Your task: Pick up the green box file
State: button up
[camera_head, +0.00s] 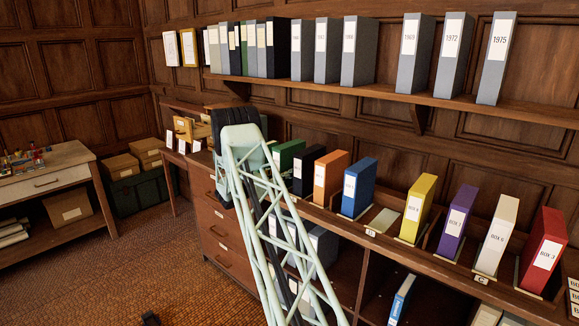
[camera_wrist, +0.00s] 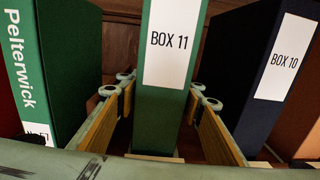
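The green box file (camera_wrist: 160,115), with a white label reading BOX 11, stands upright in the middle of the wrist view. In the head view the green box file (camera_head: 288,153) shows only partly beside my arm, left of the black file. My gripper (camera_wrist: 163,92) has its two wood-coloured finger pads on either side of the file. The pads look spread, with gaps beside the file's lower part; whether the far tips touch it cannot be told. My arm hides the gripper in the head view.
A green Pelterwick file (camera_wrist: 70,75) stands close on the left, and a dark BOX 10 file (camera_wrist: 265,75) on the right. The row continues with orange (camera_head: 330,175), blue (camera_head: 358,187) and several other files. A shelf (camera_head: 400,95) with grey binders hangs above.

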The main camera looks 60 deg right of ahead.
aim_at(279, 148)
jog(key=shift+r, duration=0.1)
jog(key=c, duration=0.9)
jog(key=shift+r, duration=0.1)
jog(key=shift+r+p, duration=0.8)
jog(key=shift+r, duration=4.1)
jog(key=shift+w+a+r+p, duration=0.15)
jog(key=shift+a+r+p, duration=0.2)
jog(key=shift+a+r, duration=0.8)
jog(key=shift+w+a+r+p, duration=0.1)
jog(key=shift+a+r+p, duration=0.2)
jog(key=shift+a+r, duration=0.8)
jog(key=shift+d+r, duration=0.3)
jog(key=shift+r, duration=0.1)
jog(key=shift+r+p, duration=1.45)
jog(key=shift+r, duration=2.55)
